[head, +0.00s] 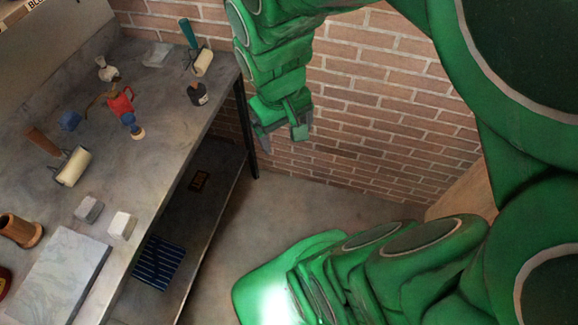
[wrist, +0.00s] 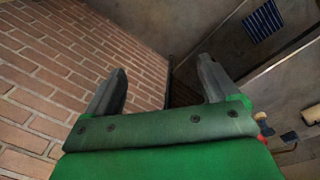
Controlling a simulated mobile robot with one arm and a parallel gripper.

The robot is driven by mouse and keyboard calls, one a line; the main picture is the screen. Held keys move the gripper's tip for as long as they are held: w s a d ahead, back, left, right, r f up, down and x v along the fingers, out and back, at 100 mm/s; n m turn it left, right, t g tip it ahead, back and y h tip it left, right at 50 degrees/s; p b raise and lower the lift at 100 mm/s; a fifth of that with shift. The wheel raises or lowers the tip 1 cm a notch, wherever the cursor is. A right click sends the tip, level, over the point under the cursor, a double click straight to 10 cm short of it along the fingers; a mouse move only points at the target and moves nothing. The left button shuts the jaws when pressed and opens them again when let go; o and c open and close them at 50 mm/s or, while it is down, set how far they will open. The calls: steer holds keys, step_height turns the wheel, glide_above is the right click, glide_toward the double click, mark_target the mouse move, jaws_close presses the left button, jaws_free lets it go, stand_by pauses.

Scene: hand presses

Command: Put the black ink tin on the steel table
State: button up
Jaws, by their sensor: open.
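A small black tin with an orange mark (head: 197,94) stands upright near the far right corner of a long grey table (head: 165,160). The grey top looks like worn metal or stone; I cannot tell which. My gripper (head: 282,132) hangs in the air to the right of the table's edge, in front of the brick wall. In the wrist view my gripper (wrist: 160,88) has its two fingers wide apart with nothing between them. I cannot make out the tin for certain in the wrist view.
The table also holds a green-handled roller (head: 202,62), a red item (head: 121,104), another roller (head: 73,166), small grey blocks (head: 89,208) and a pale slab (head: 62,272). A lower shelf holds a blue rack (head: 158,262). The floor (head: 310,205) beside the table is clear.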

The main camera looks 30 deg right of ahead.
steer(key=s+a+r+g, duration=0.1)
steer(key=s+a, duration=0.1)
steer(key=s, duration=0.3)
steer(key=s+a+r+g+y, duration=0.1)
steer(key=s+a+r, duration=0.1)
steer(key=s, duration=0.2)
steer(key=shift+s+a, duration=0.25)
steer(key=shift+s, duration=0.15)
